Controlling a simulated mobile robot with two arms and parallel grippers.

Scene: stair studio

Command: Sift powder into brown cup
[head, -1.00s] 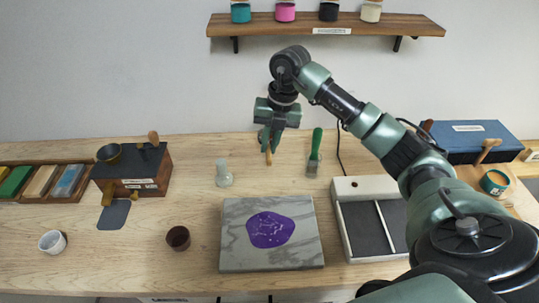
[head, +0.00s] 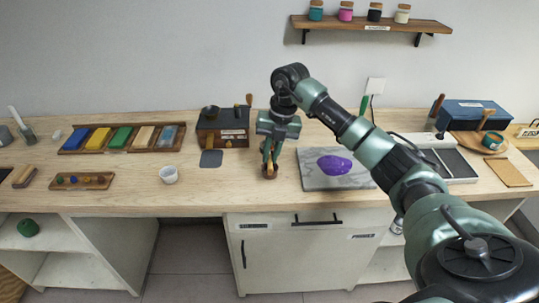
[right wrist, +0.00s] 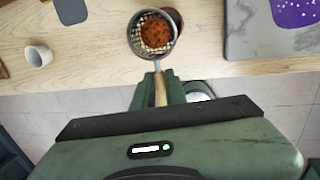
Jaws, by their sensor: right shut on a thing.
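My right gripper (head: 270,150) is shut on the wooden handle (right wrist: 160,90) of a round wire-mesh sieve (right wrist: 138,32). An orange-brown powder (right wrist: 156,34) lies in the sieve's mesh. The brown cup (right wrist: 176,17) shows only as a dark edge at the sieve's right side in the right wrist view; the sieve covers the rest. The sieve appears over or close above the cup, but the exact gap cannot be told. In the head view the gripper hides most of this spot. My left gripper is not in view.
A white cup (head: 168,175) stands left of the gripper. A marble slab (head: 315,180) with a purple patch (head: 334,164) lies to the right. A dark-topped wooden box (head: 223,130) stands behind, and a tray of coloured blocks (head: 120,138) at left. The counter's front edge is close.

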